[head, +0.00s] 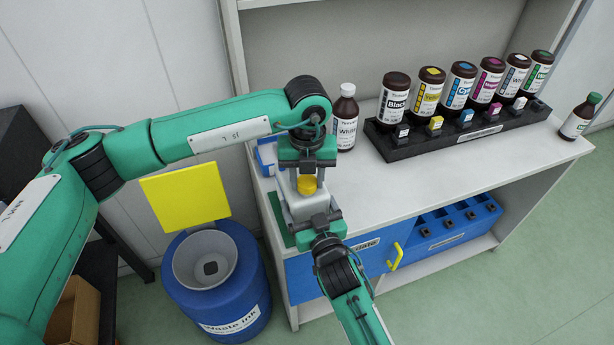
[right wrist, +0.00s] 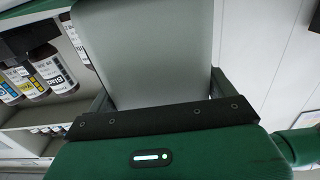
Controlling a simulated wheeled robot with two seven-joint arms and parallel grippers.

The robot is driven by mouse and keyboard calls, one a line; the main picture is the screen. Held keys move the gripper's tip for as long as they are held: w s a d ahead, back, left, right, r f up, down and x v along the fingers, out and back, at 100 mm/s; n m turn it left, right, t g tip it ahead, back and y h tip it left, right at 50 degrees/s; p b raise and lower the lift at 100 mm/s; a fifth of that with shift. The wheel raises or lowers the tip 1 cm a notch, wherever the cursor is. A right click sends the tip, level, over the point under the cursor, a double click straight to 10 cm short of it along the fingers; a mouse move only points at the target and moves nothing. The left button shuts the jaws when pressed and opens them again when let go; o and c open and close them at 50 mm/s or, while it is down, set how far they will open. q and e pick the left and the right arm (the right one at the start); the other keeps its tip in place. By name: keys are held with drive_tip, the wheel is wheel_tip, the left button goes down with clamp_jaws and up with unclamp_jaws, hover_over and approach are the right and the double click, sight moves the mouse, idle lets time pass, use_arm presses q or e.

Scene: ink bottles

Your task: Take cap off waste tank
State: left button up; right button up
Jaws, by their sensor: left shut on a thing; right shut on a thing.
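The waste tank (head: 305,205) is a pale grey box with a yellow cap (head: 307,185) on it, at the left end of the counter. My right gripper (head: 318,218) is shut on the near side of the tank. In the right wrist view, the tank's flat grey wall (right wrist: 150,55) fills the space between the fingers.
A brown bottle (head: 345,118) stands close behind the grippers. A black rack (head: 440,144) of ink bottles stands at the right, with another bottle (head: 580,117) near the counter's right end. A blue waste ink bin (head: 225,305) with a raised yellow lid (head: 186,198) stands on the floor at left.

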sight(307, 181)
use_arm(q)
drive_tip(key=n, duration=0.4)
drive_tip(key=shift+w+r+n, duration=0.1)
drive_tip(key=shift+n, duration=0.3)
drive_tip(key=n, duration=0.3)
drive_tip(key=shift+r, duration=0.2)
drive_tip(key=shift+r, duration=0.9)
drive_tip(key=shift+r, duration=2)
use_arm(e)
drive_tip(key=o, duration=1.7)
